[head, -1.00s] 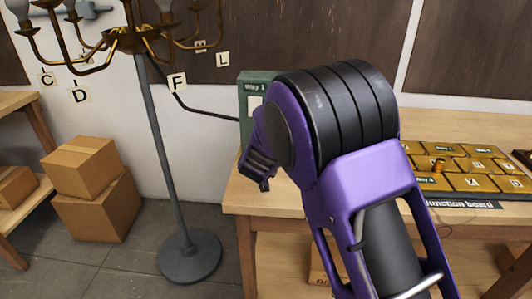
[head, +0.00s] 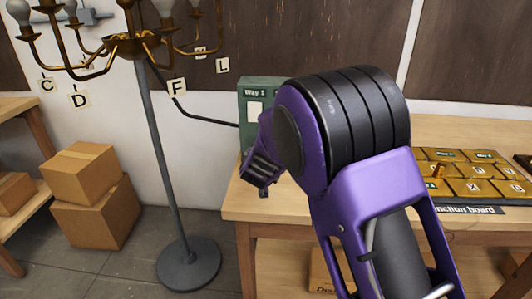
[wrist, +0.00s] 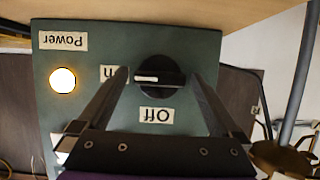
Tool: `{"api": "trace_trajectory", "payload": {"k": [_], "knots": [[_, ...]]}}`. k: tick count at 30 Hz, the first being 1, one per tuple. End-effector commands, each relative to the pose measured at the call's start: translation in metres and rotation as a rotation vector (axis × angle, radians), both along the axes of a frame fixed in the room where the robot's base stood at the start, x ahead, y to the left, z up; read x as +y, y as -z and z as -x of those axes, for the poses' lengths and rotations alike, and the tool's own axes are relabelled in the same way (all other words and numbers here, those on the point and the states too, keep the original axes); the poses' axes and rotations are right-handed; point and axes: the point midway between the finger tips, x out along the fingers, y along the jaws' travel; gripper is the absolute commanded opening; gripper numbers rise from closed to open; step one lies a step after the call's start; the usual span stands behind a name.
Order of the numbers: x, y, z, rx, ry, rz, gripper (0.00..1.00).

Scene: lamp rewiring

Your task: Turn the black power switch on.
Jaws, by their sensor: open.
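The black power switch (wrist: 158,76) is a round knob on a green panel (wrist: 205,50), seen upside down in the wrist view. Its white mark lies sideways, pointing left towards a label partly covered by a finger, of which an "n" shows. An "Off" label (wrist: 156,115) sits below the knob in the picture. A round light (wrist: 63,80) by the "Power" label (wrist: 63,41) glows. My gripper (wrist: 159,74) is open, with one finger on each side of the knob; I cannot tell whether they touch it. In the head view, my arm hides the switch.
The green box (head: 250,98) stands on the wooden bench (head: 290,207), left of the junction board (head: 470,185). A brass chandelier (head: 130,45) on a grey stand is to the left. Cardboard boxes (head: 95,210) are at the far left.

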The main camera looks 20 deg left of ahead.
Motion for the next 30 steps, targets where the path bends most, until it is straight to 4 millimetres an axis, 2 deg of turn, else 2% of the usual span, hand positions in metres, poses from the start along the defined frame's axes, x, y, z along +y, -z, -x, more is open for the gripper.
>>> {"api": "trace_trajectory", "payload": {"k": [4, 7, 21, 24, 30], "knots": [[-0.001, -0.005, 0.006, -0.001, -0.001, -0.001, 1.00], [-0.004, -0.011, 0.019, -0.001, -0.001, -0.002, 1.00], [-0.029, -0.054, 0.120, 0.000, -0.002, -0.002, 1.00], [-0.033, -0.060, 0.136, 0.000, -0.002, -0.001, 1.00], [-0.038, -0.066, 0.153, 0.000, 0.000, -0.001, 1.00]]}}
